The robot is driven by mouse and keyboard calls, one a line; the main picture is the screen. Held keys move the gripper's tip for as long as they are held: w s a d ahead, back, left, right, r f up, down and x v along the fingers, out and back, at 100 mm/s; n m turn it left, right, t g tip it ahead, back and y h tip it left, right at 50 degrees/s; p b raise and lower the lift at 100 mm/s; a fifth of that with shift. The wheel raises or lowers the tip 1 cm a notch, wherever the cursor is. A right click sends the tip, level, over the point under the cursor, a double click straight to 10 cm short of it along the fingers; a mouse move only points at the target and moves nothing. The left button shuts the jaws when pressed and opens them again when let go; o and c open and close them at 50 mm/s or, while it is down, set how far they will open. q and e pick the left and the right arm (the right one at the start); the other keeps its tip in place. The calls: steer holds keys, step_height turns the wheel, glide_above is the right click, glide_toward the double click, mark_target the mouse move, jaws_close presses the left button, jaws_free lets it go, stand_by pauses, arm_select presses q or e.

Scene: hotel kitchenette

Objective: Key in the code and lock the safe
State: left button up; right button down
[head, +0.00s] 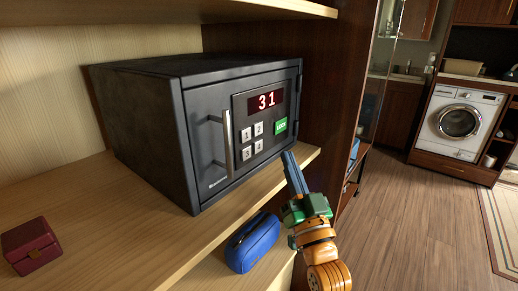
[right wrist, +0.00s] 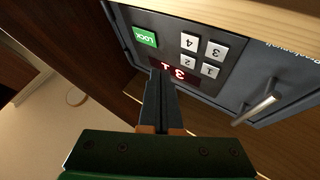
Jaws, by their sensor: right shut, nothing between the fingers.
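A dark grey safe (head: 150,110) stands on the wooden shelf with its door closed. Its red display (head: 266,101) reads 31. Below it are white keys 1 (head: 246,134), 2 (head: 259,128), 3 (head: 246,153) and 4 (head: 258,146), with a green LOCK key (head: 280,126) to their right. My right gripper (head: 288,156) is shut and empty, its fingertips in front of the door, below the LOCK key and apart from the keys. The right wrist view shows the panel upside down, with the fingers (right wrist: 158,75) by the display (right wrist: 178,70). My left gripper is out of view.
A bar handle (head: 226,130) sticks out from the door's left part. A dark red box (head: 31,246) lies on the shelf at front left. A blue pouch (head: 252,243) lies on a lower shelf. Another shelf (head: 240,10) is above the safe. Open floor lies to the right.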

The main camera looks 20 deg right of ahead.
mark_target(262, 135)
steer(key=w+a, duration=0.2)
steer(key=w, duration=0.1)
steer(key=shift+w, duration=0.3)
steer(key=shift+a, duration=0.1)
stand_by(1.7)
steer(key=shift+w+a, duration=0.2)
steer(key=shift+w, duration=0.2)
steer(key=shift+w+a, duration=0.15)
steer(key=shift+w, duration=0.15)
stand_by(0.6)
steer(key=shift+s, duration=0.15)
steer(key=shift+s+d+p, duration=0.35)
steer(key=shift+s+d, duration=0.05)
steer(key=shift+s, duration=0.1)
